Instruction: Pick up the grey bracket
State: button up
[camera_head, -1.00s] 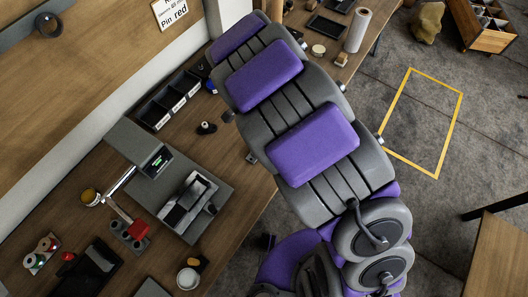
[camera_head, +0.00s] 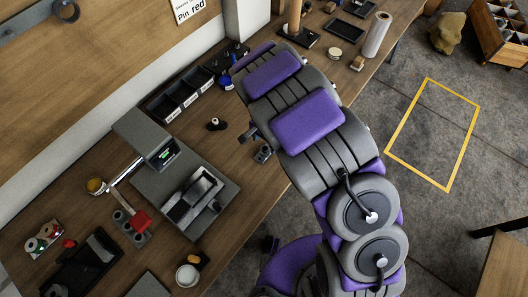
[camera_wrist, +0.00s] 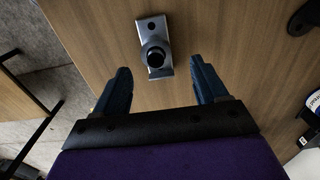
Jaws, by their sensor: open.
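The grey bracket (camera_wrist: 154,42) lies on the wooden workbench in the wrist view. It is a small metal plate with a hole at one end and a dark round boss in its middle. My gripper (camera_wrist: 161,70) is open and empty, its two dark blue fingers pointing at the bench on either side of the bracket's near end. The bracket appears beyond the fingertips, and I see no contact. In the head view the bracket (camera_head: 263,153) shows small beside my purple-padded arm, near the bench's front edge. My arm hides much of the gripper there.
A grey machine (camera_head: 188,190) sits further left. The bench's front edge (camera_wrist: 75,62) is close; bare wood surrounds the bracket.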

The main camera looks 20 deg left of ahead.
aim_at(266, 147)
jog(key=f, duration=0.2)
jog(key=f+b, duration=0.1)
jog(key=f, duration=0.1)
jog(key=shift+d, duration=0.25)
jog(key=shift+a+f, duration=0.1)
jog(key=shift+f, duration=0.15)
jog(key=shift+c, duration=0.3)
jog(key=c, duration=1.2)
jog(key=shift+o, duration=0.2)
jog(key=shift+r, duration=0.1)
